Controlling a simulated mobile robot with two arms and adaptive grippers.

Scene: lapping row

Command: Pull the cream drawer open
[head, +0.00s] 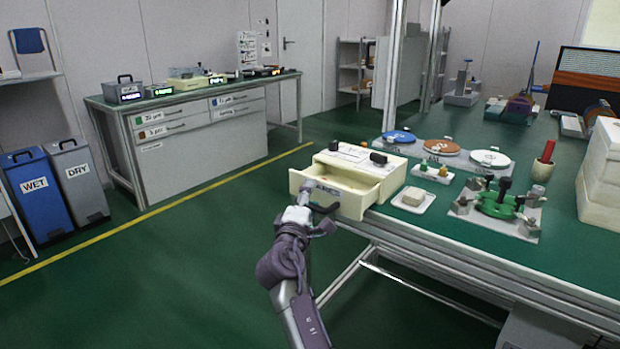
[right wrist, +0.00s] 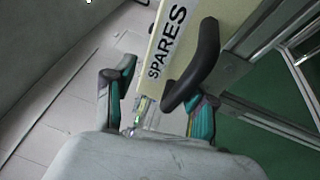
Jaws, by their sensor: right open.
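The cream drawer (head: 348,200) stands pulled out of its small cream cabinet (head: 355,160) on the green bench, and its inside shows from above. Its front carries a "SPARES" label and a dark handle (head: 322,206). In the right wrist view the cream front (right wrist: 158,75) and the black handle (right wrist: 198,65) are close ahead. My right gripper (head: 308,198) is at the drawer front. Its fingers are apart (right wrist: 158,105), and the handle's near end overlaps the right-hand finger; I cannot tell whether they touch. My left gripper is out of view.
A white dish with a pale block (head: 413,197) sits right of the drawer. A green fixture (head: 497,203) and coloured discs (head: 440,147) also stand on the bench (head: 570,250). The floor (head: 190,270) left of my arm is clear.

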